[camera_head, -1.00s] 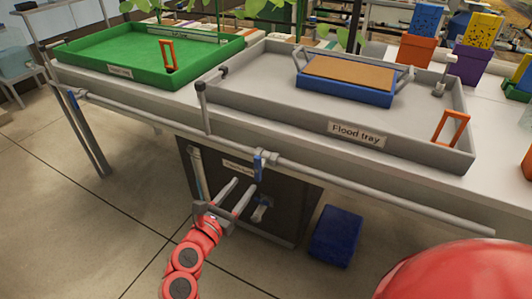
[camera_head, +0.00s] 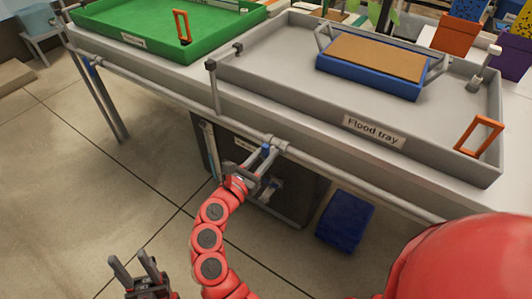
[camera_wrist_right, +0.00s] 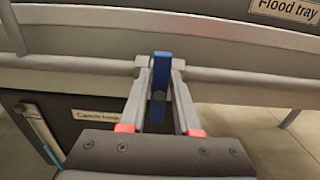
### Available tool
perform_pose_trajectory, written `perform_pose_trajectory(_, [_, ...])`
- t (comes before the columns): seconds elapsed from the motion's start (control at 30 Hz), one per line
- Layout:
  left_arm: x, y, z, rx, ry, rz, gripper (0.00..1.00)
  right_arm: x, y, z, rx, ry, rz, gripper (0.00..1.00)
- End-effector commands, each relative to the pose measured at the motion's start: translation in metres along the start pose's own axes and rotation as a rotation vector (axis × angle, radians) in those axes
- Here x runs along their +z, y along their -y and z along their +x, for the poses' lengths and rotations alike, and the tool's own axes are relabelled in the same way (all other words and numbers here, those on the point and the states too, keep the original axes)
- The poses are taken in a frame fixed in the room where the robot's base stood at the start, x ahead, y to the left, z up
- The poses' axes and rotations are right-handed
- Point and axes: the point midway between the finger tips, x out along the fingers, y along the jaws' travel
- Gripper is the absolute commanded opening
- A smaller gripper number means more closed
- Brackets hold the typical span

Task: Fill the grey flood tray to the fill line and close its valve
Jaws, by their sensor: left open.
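The grey flood tray (camera_head: 280,75) lies on the bench with a "Flood tray" label on its front wall. Its floor looks bare grey; I cannot make out a fill line or any water. A blue valve handle (camera_wrist_right: 160,85) crosses the grey pipe along the bench front. My right gripper (camera_head: 267,158) is at this handle; in the right wrist view its fingers (camera_wrist_right: 161,68) stand either side of the handle, apart, and I cannot tell whether they touch it. My left gripper (camera_head: 133,268) is open and empty, low at the left, away from the bench.
A blue box with a brown top (camera_head: 372,68) sits in the flood tray. An orange frame (camera_head: 478,136) stands at its right corner. A green tray (camera_head: 130,22) is at the left. A dark labelled tank (camera_wrist_right: 85,112) and a blue bin (camera_head: 345,220) are under the bench.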

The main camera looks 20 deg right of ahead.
Motion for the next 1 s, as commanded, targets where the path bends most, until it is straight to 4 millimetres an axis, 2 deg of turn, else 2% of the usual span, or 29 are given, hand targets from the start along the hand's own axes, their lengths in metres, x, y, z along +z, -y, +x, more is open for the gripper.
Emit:
perform_pose_trajectory(0.03, [0.000, 0.000, 0.000, 0.000, 0.000, 0.000, 0.47, 0.000, 0.000, 0.000, 0.000, 0.000, 0.000, 0.20])
perform_pose_trajectory(0.13, [0.000, 0.000, 0.000, 0.000, 0.000, 0.000, 0.47, 0.000, 0.000, 0.000, 0.000, 0.000, 0.000, 0.02])
perform_pose_trajectory(0.17, [0.000, 0.000, 0.000, 0.000, 0.000, 0.000, 0.47, 0.000, 0.000, 0.000, 0.000, 0.000, 0.000, 0.00])
perform_pose_trajectory(0.57, [0.000, 0.000, 0.001, 0.000, 0.000, 0.000, 0.47, 0.001, 0.000, 0.000, -0.003, 0.001, -0.032, 0.00])
perform_pose_trajectory(1.0, [-0.002, 0.001, 0.010, 0.000, 0.000, 0.000, 0.47, 0.000, -0.003, 0.000, 0.000, -0.002, -0.319, 0.00])
